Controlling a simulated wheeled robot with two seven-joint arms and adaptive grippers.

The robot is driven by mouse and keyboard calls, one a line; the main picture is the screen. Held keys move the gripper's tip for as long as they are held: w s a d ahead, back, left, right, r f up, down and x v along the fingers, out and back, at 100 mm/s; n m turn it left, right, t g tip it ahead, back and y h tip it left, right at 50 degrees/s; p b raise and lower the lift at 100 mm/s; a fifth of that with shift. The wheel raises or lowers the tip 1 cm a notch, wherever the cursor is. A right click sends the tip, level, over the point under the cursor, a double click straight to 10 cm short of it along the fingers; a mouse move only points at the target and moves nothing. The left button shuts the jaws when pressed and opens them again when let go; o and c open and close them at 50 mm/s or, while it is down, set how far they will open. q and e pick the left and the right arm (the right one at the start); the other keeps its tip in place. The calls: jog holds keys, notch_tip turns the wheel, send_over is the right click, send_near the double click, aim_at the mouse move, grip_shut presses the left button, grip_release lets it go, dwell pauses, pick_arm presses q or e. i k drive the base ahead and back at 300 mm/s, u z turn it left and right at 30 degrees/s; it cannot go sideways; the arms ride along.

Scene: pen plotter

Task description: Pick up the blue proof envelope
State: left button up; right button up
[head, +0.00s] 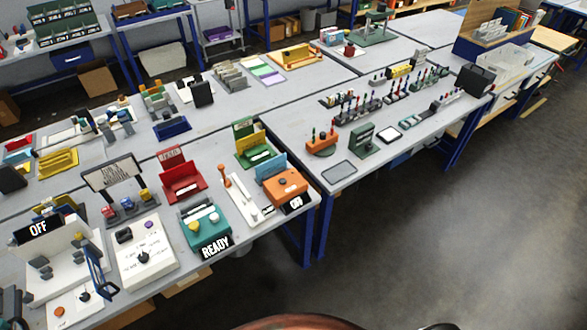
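I cannot tell for sure which thing is the blue proof envelope. A light blue panel (270,166) stands upright at the back of an orange device (287,186) marked OFF, near the front table's right end. A blue upright piece (100,273) stands at the right side of a white machine (55,262) marked OFF, at the lower left. A dark blue low holder (172,127) sits farther back. Neither of my grippers can be made out in the head view.
A teal device (203,228) marked READY, a white box with writing (146,258) and a red holder (181,181) crowd the front table. A grey table (285,123) at the right holds stamps and small tools. Open floor (440,230) lies at the lower right.

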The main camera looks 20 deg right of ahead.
aim_at(267, 167)
jog(key=z, duration=1.5)
jog(key=i, duration=1.3)
jog(key=u, duration=1.6)
